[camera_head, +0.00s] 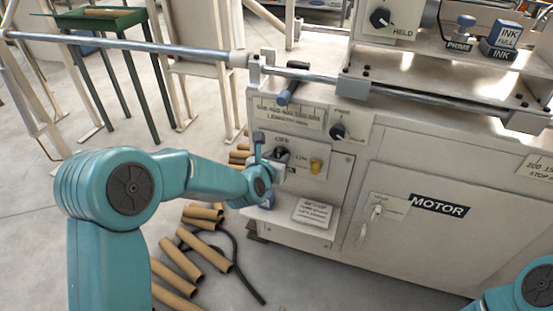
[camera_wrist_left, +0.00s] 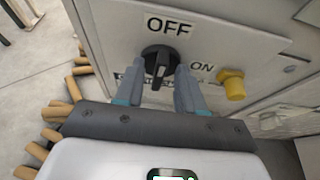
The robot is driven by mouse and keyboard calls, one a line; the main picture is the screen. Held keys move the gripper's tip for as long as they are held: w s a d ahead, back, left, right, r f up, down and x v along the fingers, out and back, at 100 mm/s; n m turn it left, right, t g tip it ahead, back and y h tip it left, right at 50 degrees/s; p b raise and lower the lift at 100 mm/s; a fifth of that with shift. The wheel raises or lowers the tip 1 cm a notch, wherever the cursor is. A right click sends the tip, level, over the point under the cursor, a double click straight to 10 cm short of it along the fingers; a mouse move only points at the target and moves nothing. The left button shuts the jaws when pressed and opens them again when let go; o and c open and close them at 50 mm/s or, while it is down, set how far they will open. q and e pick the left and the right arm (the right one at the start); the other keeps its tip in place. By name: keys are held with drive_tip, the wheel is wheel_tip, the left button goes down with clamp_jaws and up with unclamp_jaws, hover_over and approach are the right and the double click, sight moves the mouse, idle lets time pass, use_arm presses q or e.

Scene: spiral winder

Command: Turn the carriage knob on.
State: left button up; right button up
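The black carriage knob (camera_wrist_left: 159,60) is on the machine's front panel, below the OFF label and left of the ON label in the left wrist view. Its raised grip stands roughly upright in that picture. The knob (camera_head: 281,154) is partly hidden by my gripper in the head view. My left gripper (camera_wrist_left: 160,82) is open, with one finger on each side of the knob's grip. A gap shows between the fingers and the grip; contact cannot be told. My left gripper (camera_head: 267,170) is at the panel in the head view. My right gripper is out of view.
A yellow button (camera_wrist_left: 232,84) sits close to the right finger. Another black knob (camera_head: 337,131) and a blue-handled lever (camera_head: 291,88) are above. The MOTOR cabinet door (camera_head: 405,225) is to the right. Cardboard tubes (camera_head: 205,250) lie on the floor below.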

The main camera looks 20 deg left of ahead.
use_arm(q)
clamp_jaws()
drive_tip(key=shift+d, duration=0.15)
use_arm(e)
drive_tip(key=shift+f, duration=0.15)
use_arm(q)
drive_tip(key=shift+d+f+m+t+y+b, duration=0.3)
drive_tip(key=shift+m+t+y+b, duration=0.55)
drive_tip(key=shift+m+b, duration=1.2)
drive_tip(key=shift+d+f+m+t+y+b, duration=0.3)
drive_tip(key=shift+m+y+b, duration=1.15)
drive_tip(key=shift+m, duration=0.95)
drive_tip(key=shift+d+f+m+t+y+b, duration=0.3)
drive_tip(key=shift+m+t+y+b, duration=0.55)
drive_tip(key=shift+m+b, duration=1.25)
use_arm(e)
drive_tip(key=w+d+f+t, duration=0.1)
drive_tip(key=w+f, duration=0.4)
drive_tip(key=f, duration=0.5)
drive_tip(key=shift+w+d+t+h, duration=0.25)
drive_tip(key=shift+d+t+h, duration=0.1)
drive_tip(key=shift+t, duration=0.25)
use_arm(q)
drive_tip(key=shift+m, duration=0.35)
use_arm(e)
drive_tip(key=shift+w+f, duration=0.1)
